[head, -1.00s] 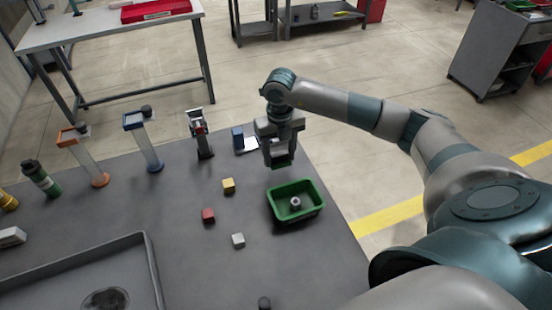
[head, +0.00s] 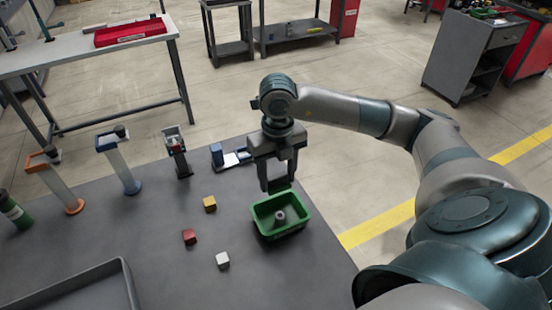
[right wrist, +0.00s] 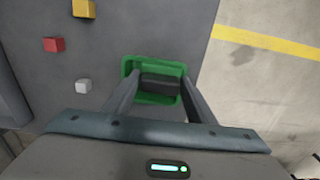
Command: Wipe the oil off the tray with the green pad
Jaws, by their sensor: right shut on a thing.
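My right gripper (head: 278,186) is shut on a dark-backed block, which I take to be the green pad (right wrist: 160,85). The block spans between the fingers in the right wrist view, and its lower face is hidden there. The gripper hangs above the far side of the green bin, apart from the table. The dark grey tray (head: 122,272) shows only its raised rim and part of its floor at the lower left of the head view. The oil on it is out of view. My left gripper is not in view.
The green bin (head: 261,221) holds a small grey round part (head: 280,215). Yellow (head: 209,203), red (head: 189,236) and white (head: 222,260) cubes lie left of it. Upright stands, including an orange-based one (head: 62,190), line the back. Bare table lies between cubes and tray.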

